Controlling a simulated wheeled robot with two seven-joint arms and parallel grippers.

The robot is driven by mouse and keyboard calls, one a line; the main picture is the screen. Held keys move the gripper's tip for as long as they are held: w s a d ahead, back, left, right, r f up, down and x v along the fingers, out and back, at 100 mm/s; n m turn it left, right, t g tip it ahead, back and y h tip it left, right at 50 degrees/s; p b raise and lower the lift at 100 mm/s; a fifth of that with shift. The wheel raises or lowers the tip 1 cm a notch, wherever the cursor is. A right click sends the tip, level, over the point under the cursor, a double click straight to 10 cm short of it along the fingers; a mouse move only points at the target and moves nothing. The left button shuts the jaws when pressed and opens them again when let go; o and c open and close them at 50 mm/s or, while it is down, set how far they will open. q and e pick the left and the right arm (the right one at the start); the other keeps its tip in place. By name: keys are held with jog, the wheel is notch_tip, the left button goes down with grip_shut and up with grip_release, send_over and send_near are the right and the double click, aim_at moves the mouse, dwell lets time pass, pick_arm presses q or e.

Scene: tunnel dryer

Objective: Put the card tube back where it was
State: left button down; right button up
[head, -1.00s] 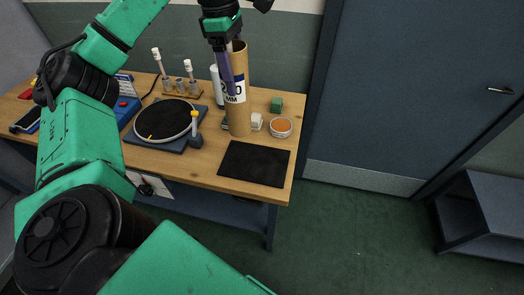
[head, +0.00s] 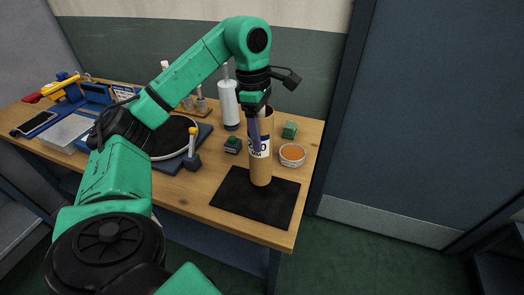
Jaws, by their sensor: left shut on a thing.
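The card tube (head: 261,171) is brown, tall and upright, with a white label printed in dark letters. My left gripper (head: 254,120) comes down from above and is shut on the tube's upper part, its purple finger lying along the tube wall. The tube's lower end shows over the back part of a black mat (head: 243,205) at the bench's front right corner. I cannot tell for sure whether it touches the mat. My right gripper is not in view.
An orange-filled bowl (head: 292,154) and a green block (head: 289,130) stand right of the tube. A white cylinder (head: 229,104), a small dark block (head: 232,145) and a round black plate (head: 172,137) are to its left. The mat's front is clear.

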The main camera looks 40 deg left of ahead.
aim_at(260, 163)
pick_arm(q)
jog(key=f, duration=0.3)
jog(key=shift+s, duration=0.25)
jog(key=shift+f, duration=0.25)
grip_release()
jog(key=shift+r, duration=0.1)
